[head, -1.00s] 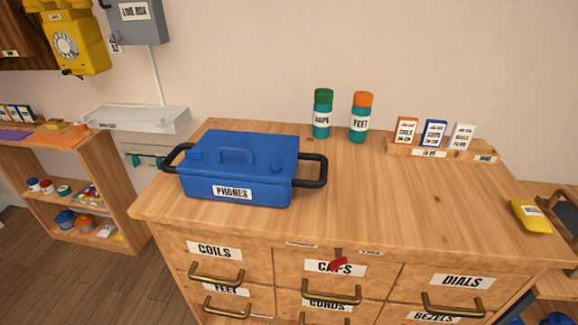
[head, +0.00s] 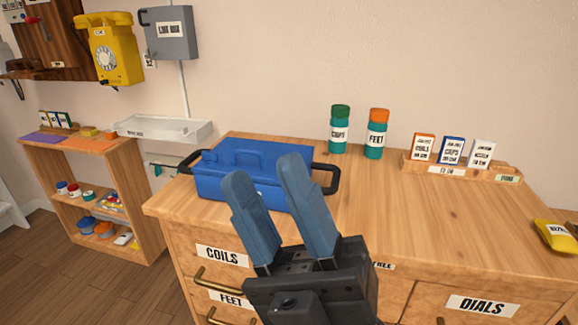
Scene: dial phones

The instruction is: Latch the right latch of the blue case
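The blue case (head: 212,180) sits on the wooden cabinet top, toward its left side. Its lid looks down, and black handles stick out at both ends. My gripper (head: 266,172) points up and away in front of the case, with its two blue-grey fingers apart and nothing between them. I cannot tell whether the fingers touch the case.
A wooden card rack (head: 462,170) is at the back right, and a yellow packet (head: 555,236) lies at the right edge. The cabinet top (head: 410,220) is clear in the middle.

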